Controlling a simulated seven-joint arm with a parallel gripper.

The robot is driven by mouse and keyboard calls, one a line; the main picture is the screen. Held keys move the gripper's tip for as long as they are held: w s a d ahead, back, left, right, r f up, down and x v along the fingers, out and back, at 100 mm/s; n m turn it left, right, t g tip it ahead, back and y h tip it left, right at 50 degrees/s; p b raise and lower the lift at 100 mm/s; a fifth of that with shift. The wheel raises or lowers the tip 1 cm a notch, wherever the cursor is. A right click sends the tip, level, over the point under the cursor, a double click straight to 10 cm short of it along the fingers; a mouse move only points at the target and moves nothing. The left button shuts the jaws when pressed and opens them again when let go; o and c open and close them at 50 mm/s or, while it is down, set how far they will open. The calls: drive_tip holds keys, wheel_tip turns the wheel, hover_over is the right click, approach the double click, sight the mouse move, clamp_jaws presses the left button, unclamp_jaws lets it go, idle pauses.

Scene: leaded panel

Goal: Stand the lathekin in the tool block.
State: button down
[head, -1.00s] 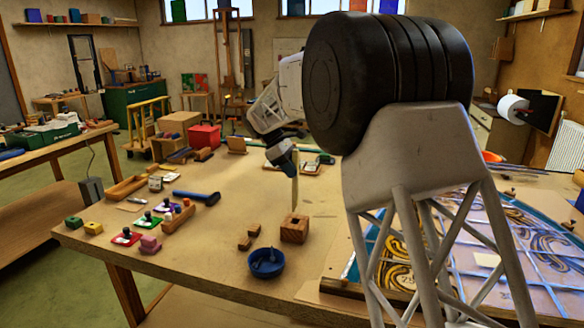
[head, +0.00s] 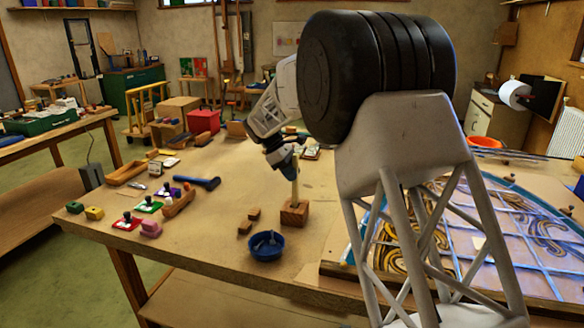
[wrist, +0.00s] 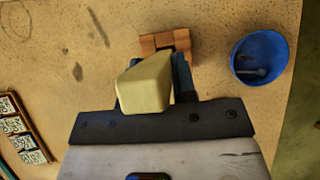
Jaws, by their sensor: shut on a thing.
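The lathekin (head: 295,188) is a pale cream, flat stick, held nearly upright with its lower end pointing down. My gripper (head: 292,174) is shut on its upper part. The tool block (head: 293,216) is a small wooden block on the bench, directly under the lathekin. In the head view the lathekin's lower end meets the top of the block; I cannot tell whether it is inside the hole or just above it. In the wrist view the lathekin (wrist: 145,88) sits between my fingers and hides part of the block (wrist: 158,42).
A blue bowl (head: 266,246) with a small tool in it stands in front of the block. Two small wooden pieces (head: 249,221) lie left of the block. The leaded panel (head: 470,235) lies to the right, and a blue-handled hammer (head: 200,182) lies to the left.

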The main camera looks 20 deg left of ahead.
drive_tip(key=shift+f, duration=0.75)
drive_tip(key=c, duration=0.8)
unclamp_jaws()
drive_tip(key=shift+c, duration=0.2)
drive_tip(key=shift+a, duration=0.1)
drive_tip(key=v, duration=0.7)
drive_tip(key=shift+r, duration=0.3)
